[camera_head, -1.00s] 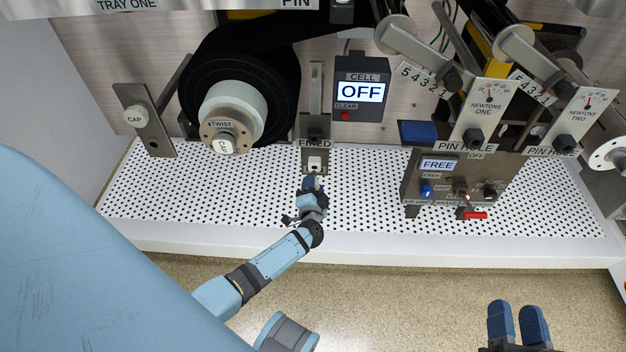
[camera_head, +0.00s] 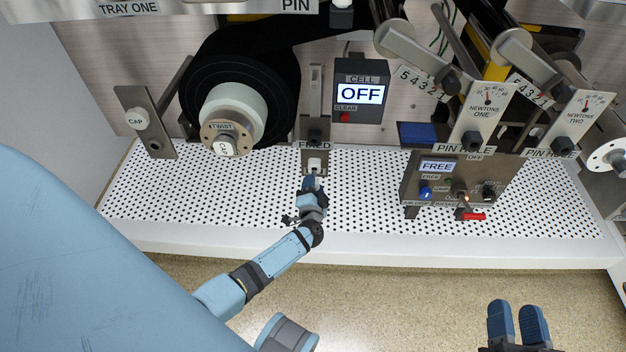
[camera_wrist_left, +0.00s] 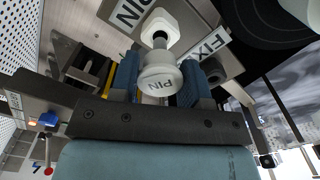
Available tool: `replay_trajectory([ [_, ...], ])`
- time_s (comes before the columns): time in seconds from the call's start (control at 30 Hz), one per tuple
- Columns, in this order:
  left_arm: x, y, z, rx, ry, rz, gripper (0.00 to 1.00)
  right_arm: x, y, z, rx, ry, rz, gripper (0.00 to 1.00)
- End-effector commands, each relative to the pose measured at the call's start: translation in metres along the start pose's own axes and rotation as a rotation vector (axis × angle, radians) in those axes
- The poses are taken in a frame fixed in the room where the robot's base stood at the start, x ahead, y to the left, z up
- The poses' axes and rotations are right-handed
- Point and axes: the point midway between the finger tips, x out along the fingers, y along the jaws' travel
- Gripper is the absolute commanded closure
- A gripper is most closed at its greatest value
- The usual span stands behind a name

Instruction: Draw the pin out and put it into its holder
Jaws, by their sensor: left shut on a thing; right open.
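The pin's round white knob, marked PIN (camera_wrist_left: 159,82), is between the two blue fingers of my left gripper (camera_wrist_left: 158,88) in the left wrist view. The gripper is shut on it. A white collar (camera_wrist_left: 160,29) shows just beyond the knob. In the head view my left gripper (camera_head: 310,184) is just below the plate marked FIXED (camera_head: 314,145), where a white piece (camera_head: 315,165) shows. Whether the pin's shaft is still in its hole is hidden. A PIN label (camera_head: 296,5) is at the top edge; its holder cannot be made out. My right gripper (camera_head: 517,322) is open and empty at the lower right.
A black roll on a white hub marked TWIST (camera_head: 221,127) is left of the plate. The CELL box (camera_head: 361,90) reads OFF. A control panel (camera_head: 440,166) reading FREE and two tension gauges stand to the right. The white perforated shelf (camera_head: 200,195) is mostly clear.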

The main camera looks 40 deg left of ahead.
Motion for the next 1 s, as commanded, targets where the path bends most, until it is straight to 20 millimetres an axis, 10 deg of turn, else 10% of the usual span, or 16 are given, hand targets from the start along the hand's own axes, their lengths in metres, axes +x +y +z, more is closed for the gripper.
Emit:
replay_trajectory([
  [1.0, 0.026, 0.000, -0.001, 0.000, 0.001, -0.001, 0.86, 0.000, 0.000, 0.001, 0.000, 0.000, 0.000, 0.57],
])
